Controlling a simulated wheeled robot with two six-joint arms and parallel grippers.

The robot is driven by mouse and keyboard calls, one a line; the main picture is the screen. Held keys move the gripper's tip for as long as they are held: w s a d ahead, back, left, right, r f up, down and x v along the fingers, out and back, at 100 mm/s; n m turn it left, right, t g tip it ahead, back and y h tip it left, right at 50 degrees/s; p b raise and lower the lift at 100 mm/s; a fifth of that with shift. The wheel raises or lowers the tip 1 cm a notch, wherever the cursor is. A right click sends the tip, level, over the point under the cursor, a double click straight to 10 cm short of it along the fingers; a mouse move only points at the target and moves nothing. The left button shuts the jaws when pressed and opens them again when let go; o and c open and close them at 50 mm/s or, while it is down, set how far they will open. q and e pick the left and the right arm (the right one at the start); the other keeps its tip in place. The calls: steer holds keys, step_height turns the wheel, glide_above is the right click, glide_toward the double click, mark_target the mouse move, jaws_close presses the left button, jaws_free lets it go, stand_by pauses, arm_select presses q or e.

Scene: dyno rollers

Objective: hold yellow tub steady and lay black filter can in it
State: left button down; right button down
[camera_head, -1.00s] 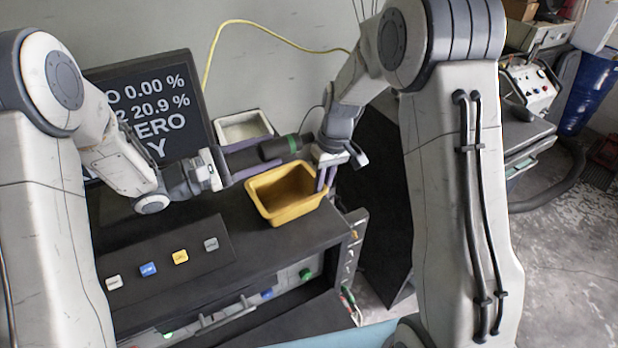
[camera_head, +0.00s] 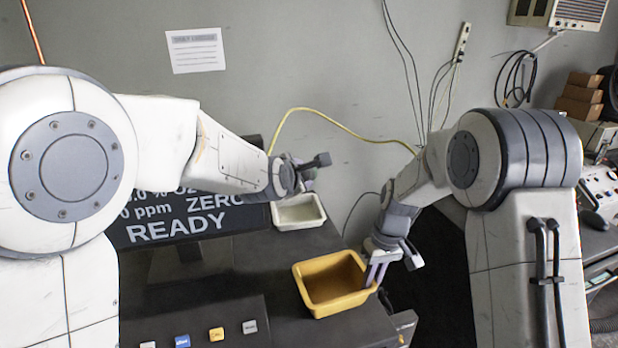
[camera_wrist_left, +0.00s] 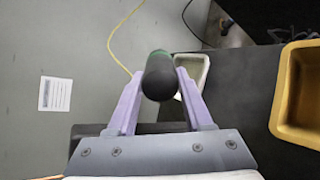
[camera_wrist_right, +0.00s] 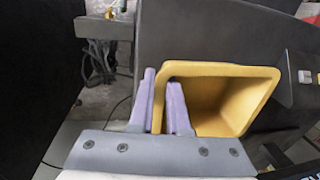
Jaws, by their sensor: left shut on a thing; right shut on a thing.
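The yellow tub (camera_head: 338,304) stands upright and empty on the dark bench. My right gripper (camera_head: 376,272) is shut on its right wall; the right wrist view shows one finger on each side of the wall of the tub (camera_wrist_right: 258,72). My left gripper (camera_wrist_left: 158,80) is shut on the black filter can (camera_wrist_left: 159,82), which has a green band at its far end and is seen nearly end-on. In the head view the left gripper (camera_head: 303,176) is above and behind the tub, near the white tray, clear of the tub. I cannot make out the can surely there.
A white tray (camera_head: 298,214) sits behind the tub. A black READY display (camera_head: 190,225) stands at left. A panel with several coloured buttons (camera_head: 215,318) lies front left. A yellow cable (camera_head: 345,127) hangs on the wall. Bench surface is bare left of the tub.

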arm_select(q)
steer(key=shift+s+a+f+n+y, duration=0.15)
steer(key=shift+s+a+n+y, duration=0.2)
steer(key=shift+y, duration=0.25)
steer(key=s+d+f+m+g, duration=0.1)
steer(key=s+d+f+g, duration=0.15)
steer(key=s, duration=0.45)
steer(key=s+d+f+m+g+y, duration=0.1)
steer(key=s+d+f, duration=0.3)
steer(key=s, duration=0.2)
steer(key=s+d+f+m+g, duration=0.1)
steer(key=s+d+f+m, duration=0.15)
steer(key=s, duration=0.45)
steer(key=w+a+f, duration=0.1)
steer(key=w+f, duration=0.4)
steer(key=w, duration=0.1)
steer(key=shift+w+a+n, duration=0.2)
steer(key=shift+w+n, duration=0.05)
steer(key=shift+n, duration=0.15)
steer(key=shift+f+g, duration=0.1)
steer(key=shift+g, duration=0.15)
